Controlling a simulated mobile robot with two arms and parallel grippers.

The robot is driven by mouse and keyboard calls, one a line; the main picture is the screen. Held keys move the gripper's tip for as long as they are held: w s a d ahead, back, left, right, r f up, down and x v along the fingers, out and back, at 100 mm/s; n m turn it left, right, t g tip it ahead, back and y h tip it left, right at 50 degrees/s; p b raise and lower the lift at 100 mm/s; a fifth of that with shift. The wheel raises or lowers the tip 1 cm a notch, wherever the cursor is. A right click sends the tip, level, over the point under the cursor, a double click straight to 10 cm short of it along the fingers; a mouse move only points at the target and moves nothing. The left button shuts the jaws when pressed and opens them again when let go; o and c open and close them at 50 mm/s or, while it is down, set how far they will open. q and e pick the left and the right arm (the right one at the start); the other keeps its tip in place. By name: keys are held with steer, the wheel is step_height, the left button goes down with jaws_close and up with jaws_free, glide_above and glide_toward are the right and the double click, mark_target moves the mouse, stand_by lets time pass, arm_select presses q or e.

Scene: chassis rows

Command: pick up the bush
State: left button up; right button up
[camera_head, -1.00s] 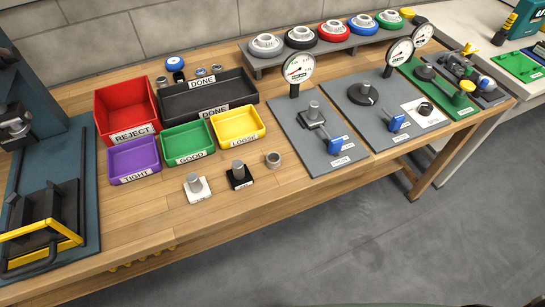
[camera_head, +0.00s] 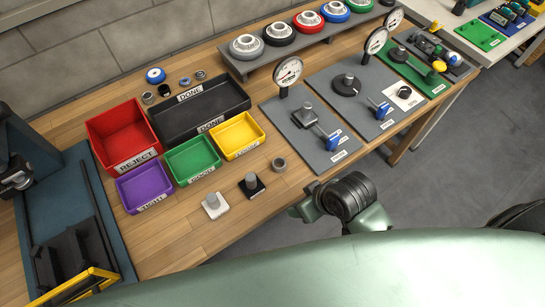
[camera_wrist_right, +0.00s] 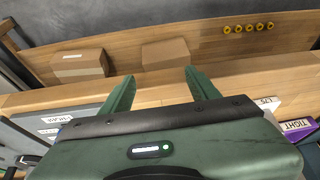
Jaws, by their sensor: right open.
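The bush (camera_head: 279,164) is a small grey metal ring standing on the wooden bench in the head view, in front of the yellow tray and beside the black-based pin. A green arm of mine with a dark joint shows right of and below the bush, clear of it; its fingers cannot be made out there. In the right wrist view my right gripper (camera_wrist_right: 160,86) has its two green fingers spread, with nothing between them. I cannot make out the bush in the wrist view. My left gripper is not in view.
A black-based pin (camera_head: 251,185) and a white-based pin (camera_head: 214,205) stand left of the bush. The yellow tray (camera_head: 237,136) is behind it. A grey gauge plate (camera_head: 311,140) lies to its right. In the wrist view, cardboard boxes (camera_wrist_right: 166,53) sit on a lower shelf.

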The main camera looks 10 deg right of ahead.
mark_target(283, 159)
steer(key=w+a+r+n+y, duration=0.1)
steer(key=w+a+r+n, duration=0.1)
steer(key=w, duration=0.1)
steer(key=w+a+r+n+y, duration=0.1)
steer(key=w+a+r+n, duration=0.2)
steer(key=shift+w+a+r, duration=0.1)
steer(key=shift+a, duration=0.15)
steer(key=w, duration=0.1)
steer(key=n, duration=0.1)
steer(key=w+r+n+g, duration=0.1)
steer(key=shift+w+d+r+y, duration=0.1)
steer(key=shift+w+d+y, duration=0.2)
steer(key=shift+w+d, duration=0.05)
steer(key=w+d+r+n+g, duration=0.1)
steer(key=w+d+r+n, duration=0.1)
steer(key=w+d, duration=0.2)
steer(key=f+p, duration=0.1)
steer(key=f, duration=0.2)
steer(key=a+f+p, duration=0.1)
steer(key=f, duration=0.2)
steer(key=shift+a+f, duration=0.2)
steer(key=shift+f, duration=0.05)
steer(key=shift+a+f, duration=0.2)
steer(key=shift+f, duration=0.3)
jaws_close()
